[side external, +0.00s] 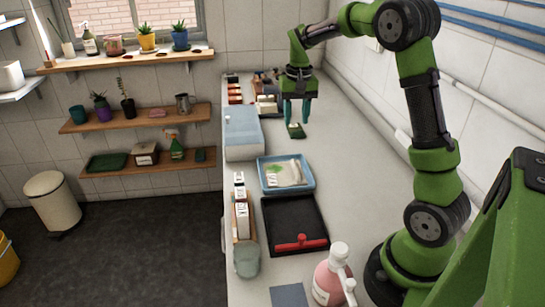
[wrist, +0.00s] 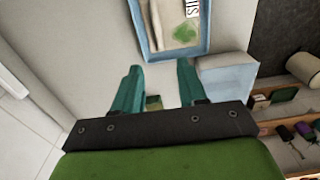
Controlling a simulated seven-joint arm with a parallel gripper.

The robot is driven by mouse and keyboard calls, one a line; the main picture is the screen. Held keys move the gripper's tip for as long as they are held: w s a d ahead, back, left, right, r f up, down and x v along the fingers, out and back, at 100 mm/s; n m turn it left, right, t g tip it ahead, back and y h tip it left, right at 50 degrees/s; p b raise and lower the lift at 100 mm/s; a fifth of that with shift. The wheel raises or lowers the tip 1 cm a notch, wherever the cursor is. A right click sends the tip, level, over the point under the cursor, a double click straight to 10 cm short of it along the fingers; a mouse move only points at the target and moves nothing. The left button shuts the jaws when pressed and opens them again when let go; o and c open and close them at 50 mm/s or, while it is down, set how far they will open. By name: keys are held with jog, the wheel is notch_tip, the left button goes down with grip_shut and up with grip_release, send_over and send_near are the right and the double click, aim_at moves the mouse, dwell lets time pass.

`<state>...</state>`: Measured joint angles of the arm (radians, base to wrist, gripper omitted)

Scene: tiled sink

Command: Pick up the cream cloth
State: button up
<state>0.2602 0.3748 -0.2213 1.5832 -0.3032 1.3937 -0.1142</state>
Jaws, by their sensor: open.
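A cream, cloth-like piece (side external: 286,180) lies in a blue-rimmed tray (side external: 262,184) on the counter, beside a green patch (side external: 277,168). In the wrist view, part of the tray (wrist: 146,40) shows at the top, with the green patch (wrist: 184,33) inside; the cloth's outline is hard to make out there. My gripper (side external: 295,122) is open and points down at the far part of the counter, well beyond the tray. A small green sponge-like block (side external: 296,131) lies near its fingertips; the block (wrist: 153,103) shows between the fingers (wrist: 158,68) in the wrist view.
A pale blue box (side external: 242,133) stands left of my gripper, with bottles and small items (side external: 264,103) behind. A black tray with a red-handled tool (side external: 298,243) lies nearer than the blue tray. The counter's right side is clear along the tiled wall.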

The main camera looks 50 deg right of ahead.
jog(key=r, duration=0.1)
send_over(295, 163)
jog(key=f, duration=1.1)
jog(key=shift+w+f, duration=0.1)
jog(key=shift+w, duration=0.15)
jog(key=shift+s+f, duration=0.15)
jog(key=shift+f, duration=1.2)
jog(key=shift+s+f, duration=0.1)
jog(key=shift+f, duration=1.2)
jog(key=shift+f, duration=0.15)
grip_shut()
